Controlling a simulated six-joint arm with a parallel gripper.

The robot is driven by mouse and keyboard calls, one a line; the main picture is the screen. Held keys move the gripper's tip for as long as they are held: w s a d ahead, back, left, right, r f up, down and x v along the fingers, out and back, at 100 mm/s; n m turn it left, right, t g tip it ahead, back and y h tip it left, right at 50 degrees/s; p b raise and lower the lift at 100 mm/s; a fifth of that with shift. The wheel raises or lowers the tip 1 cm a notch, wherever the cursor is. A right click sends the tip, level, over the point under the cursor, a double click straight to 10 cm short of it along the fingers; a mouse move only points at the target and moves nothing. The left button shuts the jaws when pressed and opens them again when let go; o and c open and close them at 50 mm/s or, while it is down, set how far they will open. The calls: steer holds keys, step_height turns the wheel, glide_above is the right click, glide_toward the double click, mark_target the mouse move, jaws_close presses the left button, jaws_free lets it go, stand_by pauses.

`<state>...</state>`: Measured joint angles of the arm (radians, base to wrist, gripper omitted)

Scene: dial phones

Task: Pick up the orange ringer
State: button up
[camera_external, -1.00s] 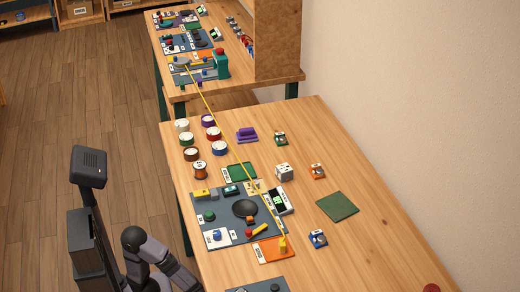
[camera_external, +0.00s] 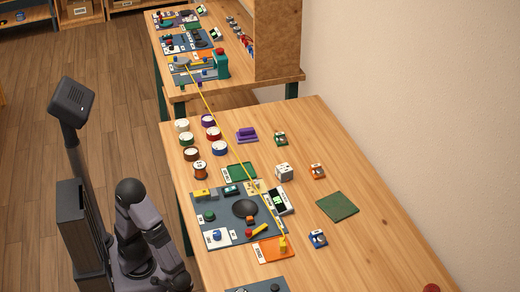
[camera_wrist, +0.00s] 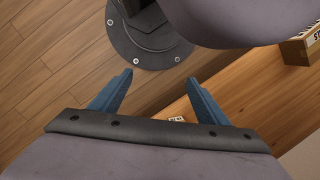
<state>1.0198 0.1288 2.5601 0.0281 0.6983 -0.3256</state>
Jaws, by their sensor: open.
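A small orange box with a dark and white top, which looks like the orange ringer (camera_external: 317,171), sits on the right part of the near table in the external view. Similar small boxes are near it: a green one (camera_external: 280,138) farther back and a blue one (camera_external: 318,238) closer to the front. My gripper (camera_wrist: 158,77) shows in the wrist view with its two blue fingers spread and nothing between them. It is away from the orange box, which does not show clearly in the wrist view. My arm is at the lower left, beside the table.
A yellow cord (camera_external: 225,138) stretches to the far table (camera_external: 240,86). Bare wood surrounds the orange box.

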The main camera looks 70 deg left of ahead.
step_height(320, 180, up, 23)
steer(key=w+d+n+g+h+p, duration=0.1)
steer(key=w+d+n+h+p, duration=0.3)
steer(key=p, duration=1.6)
steer(key=w+a+r+n+t+p, duration=0.1)
steer(key=w+a+r+n+p, duration=0.1)
steer(key=w+a+r+p, duration=0.45)
steer(key=w+a+r+n+t+p, duration=0.2)
steer(key=w+r+p, duration=0.2)
steer(key=r+p, duration=0.6)
steer(key=w+a+r+t, duration=0.25)
steer(key=w+a, duration=0.25)
steer(key=w, duration=0.5)
steer(key=n+t+y+b, duration=0.2)
steer(key=t+y+b, duration=0.2)
steer(key=t+b, duration=0.65)
glide_toward(314, 169)
steer(key=w+g+b, duration=0.1)
steer(key=g+b, duration=0.1)
steer(key=shift+w+d+b, duration=0.15)
steer(key=shift+w+b, duration=0.2)
steer(key=shift+b, duration=0.05)
steer(key=shift+w+a+r, duration=0.1)
steer(key=shift+w+a, duration=0.2)
steer(key=shift+w, duration=0.2)
steer(key=shift+p+x, duration=0.85)
steer(key=shift+x, duration=2.75)
steer(key=shift+d+r, duration=0.1)
steer(key=shift+d, duration=0.05)
